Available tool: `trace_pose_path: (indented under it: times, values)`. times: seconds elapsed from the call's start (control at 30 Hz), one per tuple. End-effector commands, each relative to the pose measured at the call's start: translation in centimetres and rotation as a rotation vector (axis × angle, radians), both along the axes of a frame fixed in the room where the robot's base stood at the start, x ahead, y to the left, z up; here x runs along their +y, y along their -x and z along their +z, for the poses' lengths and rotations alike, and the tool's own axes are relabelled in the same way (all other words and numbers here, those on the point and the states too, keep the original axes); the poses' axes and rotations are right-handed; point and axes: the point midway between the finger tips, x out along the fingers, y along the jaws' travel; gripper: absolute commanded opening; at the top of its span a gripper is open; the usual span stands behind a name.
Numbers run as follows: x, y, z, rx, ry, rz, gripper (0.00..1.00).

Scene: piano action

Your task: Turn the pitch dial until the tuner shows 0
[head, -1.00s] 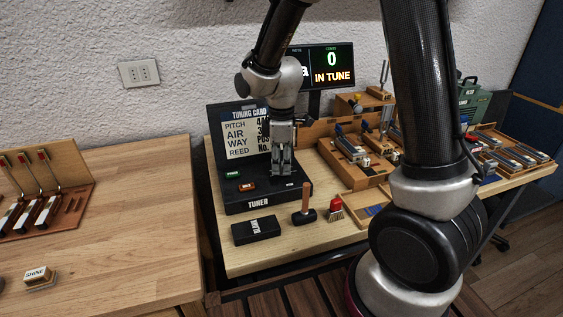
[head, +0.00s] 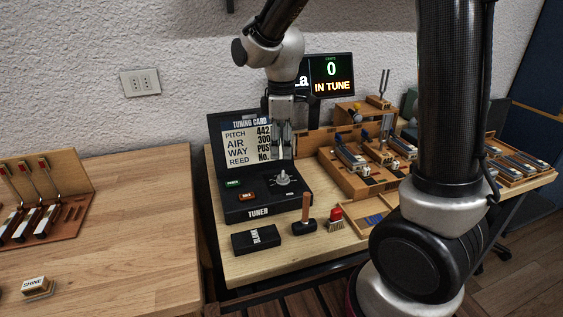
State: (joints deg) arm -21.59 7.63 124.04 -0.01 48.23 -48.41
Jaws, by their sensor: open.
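The tuner (head: 262,208) is a black box with an upright lid on the light wooden bench. The tuning card (head: 240,148) on its lid reads pitch 442. The grey pitch dial (head: 283,178) shows on the right of its top face, with a green and an orange button to its left. The tuner screen (head: 331,79) behind shows 0 and IN TUNE, with part of "La" visible beside it. My gripper (head: 281,155) points down just above the dial, open, apart from it as far as I can tell.
Wooden trays with parts (head: 360,180) stand to the right. The left table (head: 140,200) has wide clear room.

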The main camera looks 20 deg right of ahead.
Motion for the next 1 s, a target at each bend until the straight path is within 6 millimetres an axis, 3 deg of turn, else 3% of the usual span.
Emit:
trace_pose_path:
  times: [0.1, 0.3, 0.77, 0.9, 1.0]
  values:
    - [0.0, 0.0, 2.0, -0.003, -0.001, 0.000, 0.52]
    - [0.0, 0.0, 3.4, 0.000, 0.000, 0.000, 0.52]
    - [0.0, 0.0, 3.4, 0.001, 0.001, -0.017, 0.52]
    - [-0.1, 0.3, 3.2, 0.009, 0.004, -0.145, 0.52]
    - [-0.9, 2.3, 2.3, 0.043, 0.024, -0.307, 0.52]
